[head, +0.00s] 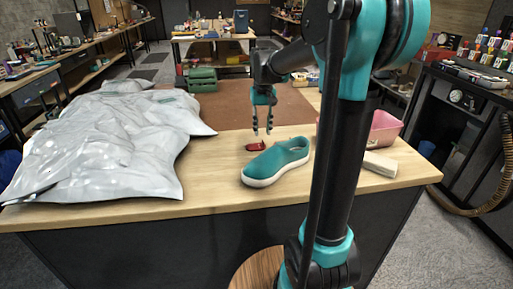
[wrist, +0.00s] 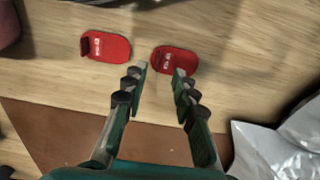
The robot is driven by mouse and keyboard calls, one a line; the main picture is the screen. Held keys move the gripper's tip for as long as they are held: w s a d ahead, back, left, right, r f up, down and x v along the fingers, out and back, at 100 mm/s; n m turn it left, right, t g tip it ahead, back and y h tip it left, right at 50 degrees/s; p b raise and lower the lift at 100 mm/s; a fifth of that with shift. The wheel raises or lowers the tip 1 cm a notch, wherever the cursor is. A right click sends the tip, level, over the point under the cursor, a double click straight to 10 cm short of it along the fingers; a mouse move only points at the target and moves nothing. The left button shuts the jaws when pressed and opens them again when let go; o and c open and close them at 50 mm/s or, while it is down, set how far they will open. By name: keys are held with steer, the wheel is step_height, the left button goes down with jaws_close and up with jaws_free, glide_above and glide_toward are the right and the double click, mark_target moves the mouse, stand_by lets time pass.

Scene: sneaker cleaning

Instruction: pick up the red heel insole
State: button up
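Two red heel insoles lie flat on the wooden table in the wrist view, one at left (wrist: 106,47) and one near the middle (wrist: 170,56). Both carry small white lettering. My gripper (wrist: 160,69) is open, with nothing held between its fingers. Its right fingertip overlaps the lower edge of the middle insole in the picture; I cannot tell whether it touches. In the head view my gripper (head: 262,131) points down just above a red insole (head: 255,147) behind the sneaker. The other insole cannot be made out there.
A teal sneaker (head: 277,163) stands in front of the insole. Crumpled silver bags (head: 105,145) cover the table's left side. A pink bin (head: 385,128) and a pale block (head: 379,163) are at right. A brown mat (head: 290,101) lies behind.

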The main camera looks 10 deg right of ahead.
mark_target(256, 144)
steer(key=f, duration=0.5)
steer(key=shift+d, duration=0.2)
steer(key=shift+c, duration=0.4)
jaws_close()
